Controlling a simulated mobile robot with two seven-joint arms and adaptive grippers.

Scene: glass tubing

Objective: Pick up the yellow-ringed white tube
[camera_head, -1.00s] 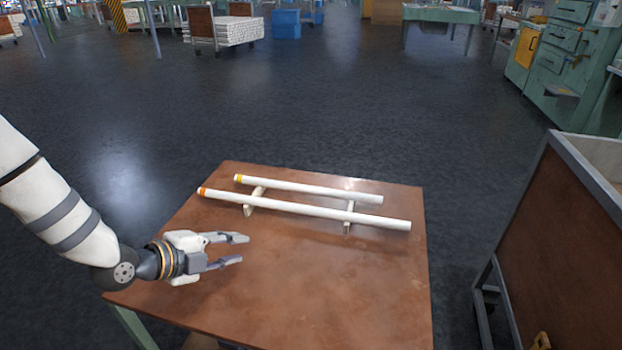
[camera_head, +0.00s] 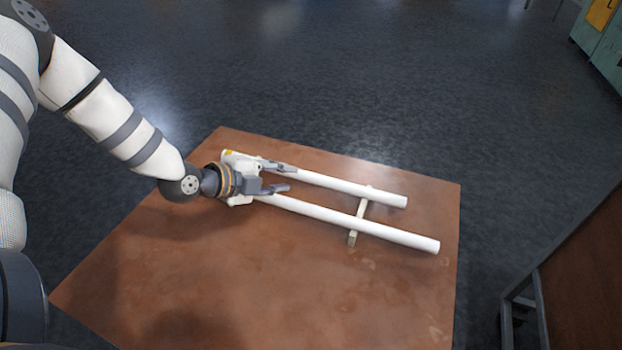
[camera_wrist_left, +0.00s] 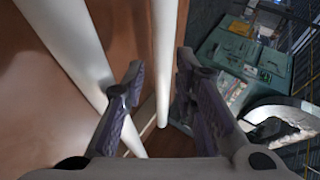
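The yellow-ringed white tube (camera_head: 350,187) is the farther of two parallel tubes in the head view. Its yellow ring shows just beyond my left gripper's body, which hides part of the tube. My left gripper (camera_head: 291,179) is open over the tubes' left part. In the left wrist view, the farther tube (camera_wrist_left: 165,50) passes between the open fingers (camera_wrist_left: 160,75), with gaps visible on both sides. Whether it lies at fingertip depth I cannot tell. My right gripper is in neither view.
The nearer white tube (camera_head: 350,222) runs parallel, close to the left gripper; its ringed end is hidden. A pale support (camera_head: 360,217) crosses under both tubes. The brown table (camera_head: 280,290) is clear in front. A brown cart (camera_head: 590,280) stands at the right.

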